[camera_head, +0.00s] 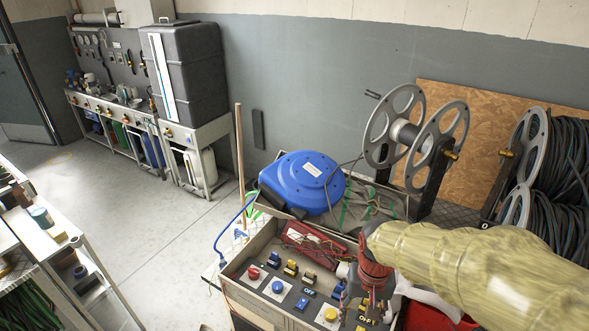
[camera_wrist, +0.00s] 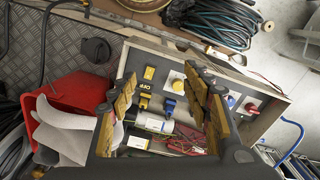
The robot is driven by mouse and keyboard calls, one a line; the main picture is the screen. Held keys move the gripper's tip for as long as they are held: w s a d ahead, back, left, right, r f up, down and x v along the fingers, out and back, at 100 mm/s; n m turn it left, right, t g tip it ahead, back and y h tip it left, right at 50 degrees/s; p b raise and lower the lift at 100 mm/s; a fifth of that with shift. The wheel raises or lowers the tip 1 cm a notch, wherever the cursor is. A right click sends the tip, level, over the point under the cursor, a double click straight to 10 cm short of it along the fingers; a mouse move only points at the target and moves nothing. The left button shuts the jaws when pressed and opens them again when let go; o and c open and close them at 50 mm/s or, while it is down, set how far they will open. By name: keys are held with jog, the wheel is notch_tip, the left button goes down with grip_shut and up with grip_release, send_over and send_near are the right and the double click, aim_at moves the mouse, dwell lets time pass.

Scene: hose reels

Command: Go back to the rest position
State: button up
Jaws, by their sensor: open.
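My gripper (camera_head: 365,300) is over the right part of a grey control box (camera_head: 237,292) in the head view, below my yellow-sleeved arm (camera_head: 470,262). In the wrist view my gripper (camera_wrist: 163,84) has its two fingers spread apart, with nothing held between them. The box panel (camera_wrist: 220,82) lies beyond the fingers. It carries a red button (camera_head: 254,273), a blue button (camera_head: 278,287), a yellow button (camera_head: 331,315) and several switches. The fingers hide parts of the panel, and I cannot tell how far above it they are.
A blue hose reel (camera_head: 302,182) sits behind the box. A grey metal reel (camera_head: 408,135) and black hose coils (camera_head: 570,165) stand to the right. A red container (camera_wrist: 72,95) is beside the box. A workbench (camera_head: 160,128) is at the back left. Open floor (camera_head: 150,225) lies at left.

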jog(key=s+d+r+n+t+b, duration=0.1)
jog(key=s+d+r+t, duration=0.2)
jog(key=s+r, duration=0.7)
notch_tip(320, 180, up, 4)
jog(key=t, duration=0.2)
jog(key=shift+r+n+t+b, duration=0.15)
jog(key=shift+n+t+b, duration=0.15)
jog(key=shift+n, duration=0.1)
